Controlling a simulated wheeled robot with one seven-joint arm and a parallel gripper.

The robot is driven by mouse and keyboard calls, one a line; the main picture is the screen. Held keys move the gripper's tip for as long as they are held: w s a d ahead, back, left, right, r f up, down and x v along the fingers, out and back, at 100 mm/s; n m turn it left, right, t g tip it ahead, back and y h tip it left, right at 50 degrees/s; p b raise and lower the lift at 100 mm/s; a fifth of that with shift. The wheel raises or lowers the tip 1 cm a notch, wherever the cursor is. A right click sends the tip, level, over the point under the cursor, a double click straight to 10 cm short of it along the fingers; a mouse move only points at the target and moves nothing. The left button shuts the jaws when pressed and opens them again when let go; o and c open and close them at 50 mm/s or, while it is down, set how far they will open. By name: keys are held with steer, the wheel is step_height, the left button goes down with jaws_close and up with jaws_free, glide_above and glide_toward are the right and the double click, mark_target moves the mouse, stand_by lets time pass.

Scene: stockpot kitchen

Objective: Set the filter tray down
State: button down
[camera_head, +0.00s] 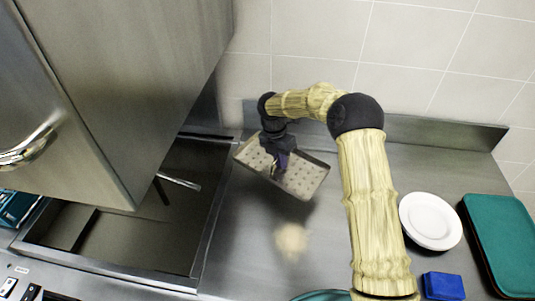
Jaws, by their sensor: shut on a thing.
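The filter tray (303,183) is a shallow rectangular metal tray with a dotted pattern on its face. It shows near the middle of the head view, tilted, to the right of the sink. My gripper (281,165) is shut on the tray, near its left-centre part, and covers some of it.
A sink (120,240) with a faucet lies on the left, beside a large steel cabinet (130,70). A pale blurry patch (291,240) is on the counter. White plates (430,220), a blue block (443,287) and a green tray (503,240) are on the right.

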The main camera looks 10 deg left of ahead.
mark_target(319, 180)
steer(key=d+m+p, duration=0.1)
steer(key=d+m, duration=0.3)
steer(key=d+f+m+g+p, duration=0.1)
steer(key=d+m, duration=0.1)
steer(key=shift+s+d+m+y+p, duration=0.2)
steer(key=shift+m+y+p, duration=0.15)
steer(key=shift+m+y, duration=0.05)
steer(key=d+m+p, duration=0.1)
steer(key=d+m, duration=0.1)
steer(key=s+d+m+y+p, duration=0.1)
steer(key=d+m, duration=0.1)
steer(key=m, duration=0.1)
steer(key=s+d+m+p, duration=0.1)
steer(key=d+m, duration=0.2)
steer(key=shift+s+f+y, duration=0.1)
steer(key=shift+f+y, duration=0.2)
steer(key=shift+f, duration=0.1)
steer(key=s+d+m+t+y+p, duration=0.1)
steer(key=s+d+m+t+p, duration=0.1)
steer(key=s+d+m+p, duration=0.4)
steer(key=s+d+m, duration=0.1)
steer(key=d+m, duration=0.3)
steer(key=m, duration=0.6)
steer(key=shift+d+r+y, duration=0.15)
steer(key=shift+d+y, duration=0.05)
steer(key=shift+y, duration=0.2)
